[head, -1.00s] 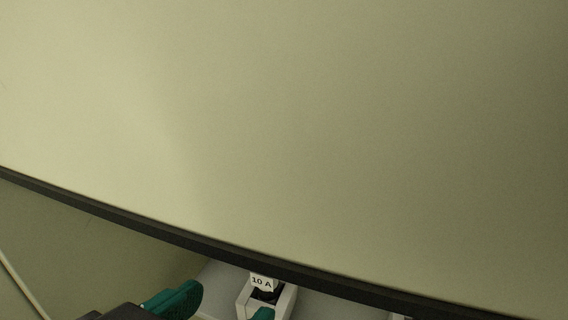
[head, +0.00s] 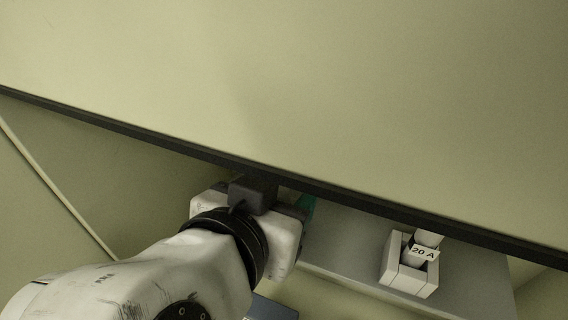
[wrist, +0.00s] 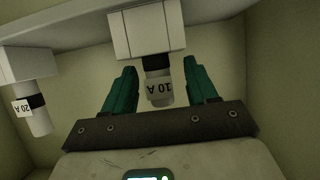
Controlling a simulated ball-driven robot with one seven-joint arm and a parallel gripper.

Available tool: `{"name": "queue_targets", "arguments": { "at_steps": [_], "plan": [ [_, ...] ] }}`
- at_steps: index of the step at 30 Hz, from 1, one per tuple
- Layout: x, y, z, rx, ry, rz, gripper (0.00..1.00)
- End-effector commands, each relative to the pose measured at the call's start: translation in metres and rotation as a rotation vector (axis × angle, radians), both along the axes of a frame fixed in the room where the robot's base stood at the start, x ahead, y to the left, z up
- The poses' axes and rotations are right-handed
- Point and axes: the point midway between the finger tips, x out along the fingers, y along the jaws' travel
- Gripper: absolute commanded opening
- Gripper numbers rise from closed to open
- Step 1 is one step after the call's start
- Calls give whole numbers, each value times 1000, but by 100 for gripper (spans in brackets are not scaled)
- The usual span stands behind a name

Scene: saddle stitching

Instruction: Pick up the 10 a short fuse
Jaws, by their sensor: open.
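The 10 A short fuse (wrist: 159,93) shows in the wrist view as a pale cylinder with a dark band and an upside-down "10 A" label. It sticks out of a white holder block (wrist: 146,30). My gripper (wrist: 160,66) is open, with one green finger on each side of the fuse and a visible gap on both sides. In the head view, my arm hides the 10 A fuse, and only a bit of a green finger of my gripper (head: 306,207) shows past the wrist.
A 20 A fuse (head: 425,252) sits in a white holder (head: 405,278) on the grey shelf (head: 345,240), to the right in the head view. It also shows at the left of the wrist view (wrist: 38,120). A dark edge (head: 130,127) crosses above the shelf.

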Motion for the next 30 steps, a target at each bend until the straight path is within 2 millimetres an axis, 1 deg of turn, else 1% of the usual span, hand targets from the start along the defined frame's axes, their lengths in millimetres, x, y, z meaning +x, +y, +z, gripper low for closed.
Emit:
{"name": "queue_targets", "arguments": {
  "at_steps": [3, 20, 21, 30],
  "plan": [
    [0, 0, 0, 0, 0, 0, 56],
    [0, 0, 0, -1, 0, 0, 3],
    [0, 0, 0, -1, 0, 0, 1],
    [0, 0, 2, 0, 0, 0, 1]
  ]
}}
